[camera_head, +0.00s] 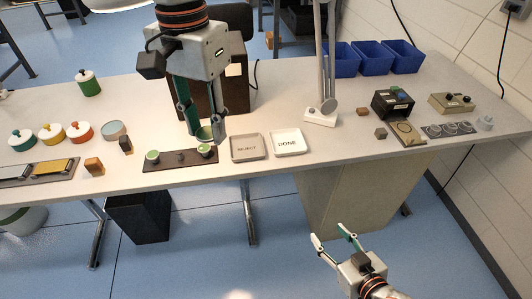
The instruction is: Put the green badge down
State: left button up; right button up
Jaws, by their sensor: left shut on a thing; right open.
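My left gripper (206,137) reaches down from the top of the view and is shut on the green badge (205,131). The badge sits between its fingertips and is partly hidden by them. It is above the back right part of a dark brown board (180,160). Small green-topped round pieces stand at the board's left end (152,155) and right end (204,149). Contact between badge and board cannot be told. Right of it lie a grey tray marked REJECT (235,158) and a white tray marked DONE (277,150). My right gripper (331,237) is open and empty in front of the table.
A lamp base (320,118) stands behind the DONE tray. Blue bins (371,58) line the back right, with a black press (392,103) before them. Green, yellow and orange lidded pots (52,132) and wooden blocks (94,166) stand at left.

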jog(key=w+a+r+n+y, duration=0.1)
jog(key=w+a+r+y, duration=0.15)
jog(key=r, duration=0.45)
jog(key=w+a+r+n+y, duration=0.1)
jog(key=a+r+y, duration=0.1)
jog(key=a+r, duration=0.35)
jog(key=w+a+r+n+y, duration=0.1)
jog(key=w+a+r+y, duration=0.1)
jog(key=r, duration=0.6)
jog(key=n+g+y, duration=0.5)
jog(key=n, duration=0.1)
send_near(207, 134)
jog(key=x, duration=0.6)
jog(key=f+x, duration=0.1)
jog(key=x, duration=0.2)
jog(key=shift+w+a, duration=0.1)
jog(key=shift+w, duration=0.3)
jog(key=c, duration=1.2)
pick_arm(q)
jog(key=o, duration=0.9)
